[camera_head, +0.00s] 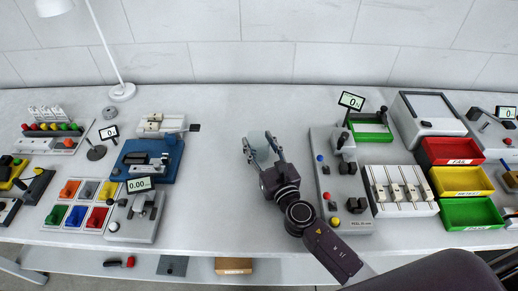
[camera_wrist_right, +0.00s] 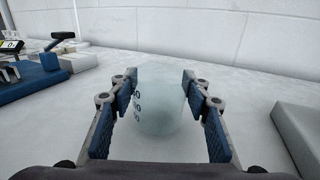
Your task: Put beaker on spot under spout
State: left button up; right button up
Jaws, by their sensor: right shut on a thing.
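A clear glass beaker (camera_head: 263,157) with dark graduation marks is near the middle of the table. My right gripper (camera_head: 262,146) is shut on it, with a finger on each side. In the right wrist view the beaker (camera_wrist_right: 160,112) looks upright between the blue-padded fingers of the right gripper (camera_wrist_right: 160,85). I cannot tell whether its base touches the table. I cannot make out a spout or a marked spot for certain. My left gripper is not in view.
A grey panel station (camera_head: 325,188) with knobs stands just right of my right arm. A blue-based device (camera_head: 140,172) stands to the left. Red, yellow and green bins (camera_head: 470,213) are at the right. The white table (camera_head: 225,115) is clear around and behind the beaker.

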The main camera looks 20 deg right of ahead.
jog(key=shift+f, duration=0.2)
jog(key=shift+f, duration=0.15)
jog(key=o, duration=1)
jog(key=shift+o, duration=0.2)
